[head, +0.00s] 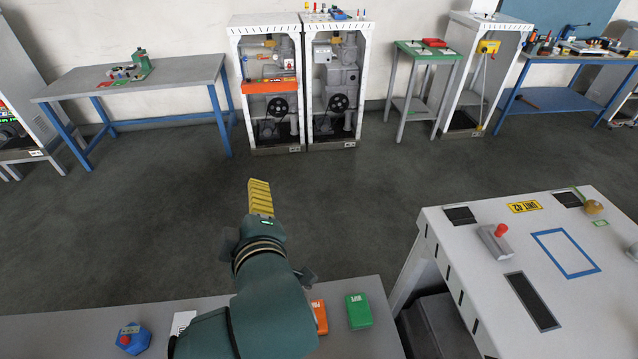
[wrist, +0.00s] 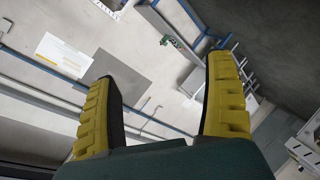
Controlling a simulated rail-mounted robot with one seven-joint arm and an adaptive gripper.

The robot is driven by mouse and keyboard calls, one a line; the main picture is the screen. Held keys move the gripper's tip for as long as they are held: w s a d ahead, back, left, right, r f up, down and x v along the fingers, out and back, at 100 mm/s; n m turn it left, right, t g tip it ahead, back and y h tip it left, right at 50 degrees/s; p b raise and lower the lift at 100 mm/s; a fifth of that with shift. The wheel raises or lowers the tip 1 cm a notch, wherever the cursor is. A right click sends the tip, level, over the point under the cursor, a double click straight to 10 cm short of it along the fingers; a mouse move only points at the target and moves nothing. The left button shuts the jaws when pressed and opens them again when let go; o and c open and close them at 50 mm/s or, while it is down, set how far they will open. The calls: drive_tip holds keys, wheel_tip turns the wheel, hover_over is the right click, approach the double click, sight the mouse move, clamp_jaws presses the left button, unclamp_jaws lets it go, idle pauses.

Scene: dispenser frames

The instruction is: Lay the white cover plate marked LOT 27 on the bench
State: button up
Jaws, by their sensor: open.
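My gripper (head: 260,197) is raised above the floor beyond the near bench, and its yellow fingers point away from me. In the wrist view my gripper (wrist: 163,68) is open, with nothing between its fingers. A small part of a white flat piece (head: 182,321) shows on the grey near bench (head: 60,338), left of my arm. My arm hides the rest of it, and I cannot read its marking. I cannot make out LOT 27 on anything in either view.
A blue hexagonal item (head: 133,339), an orange box (head: 319,316) and a green box (head: 359,311) are on the near bench. A white unit (head: 455,235) with a blue outlined rectangle stands right. Two open frames (head: 279,148) (head: 333,146) stand far back. The floor between is clear.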

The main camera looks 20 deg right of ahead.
drive_tip(key=s+d+r+m+t+h, duration=0.1)
drive_tip(key=s+d+r+m+t, duration=0.3)
drive_tip(key=s+r+m, duration=0.2)
drive_tip(key=s+d+r+m+t+h, duration=0.1)
drive_tip(key=s+d+r+m+t, duration=0.3)
drive_tip(key=s+r+m, duration=0.3)
wheel_tip(320, 180, up, 4)
drive_tip(key=shift+s+d+r, duration=0.25)
drive_tip(key=shift+s+d, duration=0.15)
drive_tip(key=shift+s, duration=0.35)
drive_tip(key=shift+r, duration=0.1)
wheel_tip(320, 180, up, 22)
drive_tip(key=p, duration=2.2)
drive_tip(key=shift+r+p, duration=0.25)
drive_tip(key=shift+p, duration=0.15)
